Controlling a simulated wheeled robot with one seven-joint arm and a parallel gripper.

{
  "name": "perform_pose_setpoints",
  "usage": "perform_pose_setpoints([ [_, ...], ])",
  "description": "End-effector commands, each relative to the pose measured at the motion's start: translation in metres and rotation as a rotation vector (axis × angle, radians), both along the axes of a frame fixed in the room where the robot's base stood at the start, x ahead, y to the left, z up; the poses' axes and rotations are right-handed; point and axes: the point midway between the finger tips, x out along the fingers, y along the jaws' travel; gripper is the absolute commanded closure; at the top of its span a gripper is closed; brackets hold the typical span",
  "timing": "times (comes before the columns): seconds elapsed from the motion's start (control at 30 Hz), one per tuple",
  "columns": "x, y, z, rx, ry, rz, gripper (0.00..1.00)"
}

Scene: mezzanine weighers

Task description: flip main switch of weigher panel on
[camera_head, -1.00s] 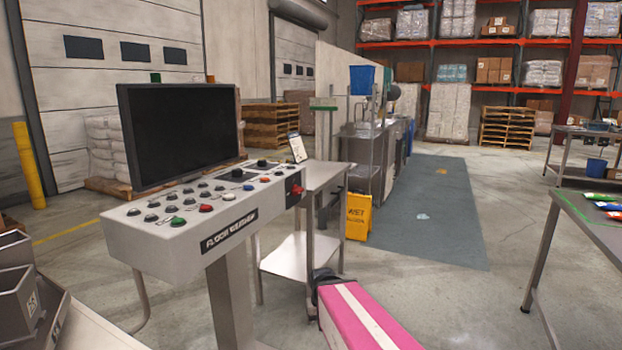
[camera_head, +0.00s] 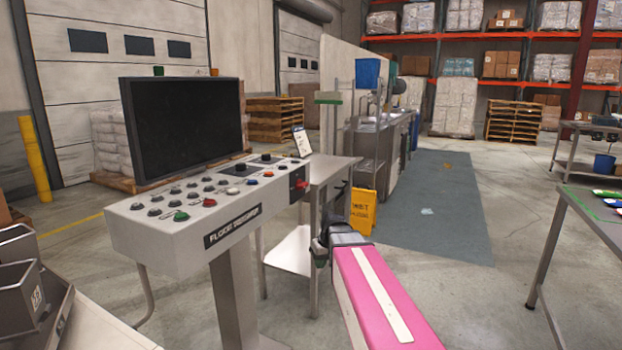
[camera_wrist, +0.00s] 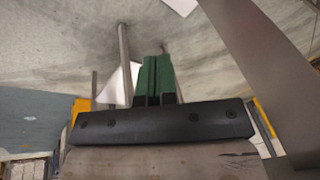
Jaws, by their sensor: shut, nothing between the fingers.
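The weigher panel (camera_head: 170,240) is a pale sloped console on a post, with a dark monitor and several coloured buttons. Its main switch appears to be the red knob on a black plate (camera_head: 300,183) at the console's right end; its position is too small to read. My gripper (camera_head: 319,250) is below and slightly right of that switch in the head view, apart from it. In the wrist view its green fingers (camera_wrist: 156,80) are together and empty. The switch is not recognisable in the wrist view.
A steel side table (camera_head: 332,168) with a lower shelf stands right behind the console, close to my gripper. A yellow wet-floor sign (camera_head: 362,212) stands beyond. A steel table (camera_head: 590,225) is at the right. Open floor lies between.

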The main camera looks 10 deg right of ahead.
Motion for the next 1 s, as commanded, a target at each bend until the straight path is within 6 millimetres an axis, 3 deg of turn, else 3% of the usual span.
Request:
perform_pose_setpoints([
  [0.03,0.025,-0.004,0.021,0.02,-0.033,0.031,1.0],
  [0.3,0.107,-0.024,0.138,0.121,-0.219,0.235,1.0],
  [0.5,0.152,-0.042,0.239,0.168,-0.378,0.397,1.0],
  [0.7,0.176,-0.056,0.323,0.186,-0.514,0.53,1.0],
  [0.83,0.181,-0.061,0.353,0.19,-0.565,0.58,1.0],
  [1.0,0.182,-0.062,0.366,0.191,-0.587,0.603,1.0],
])
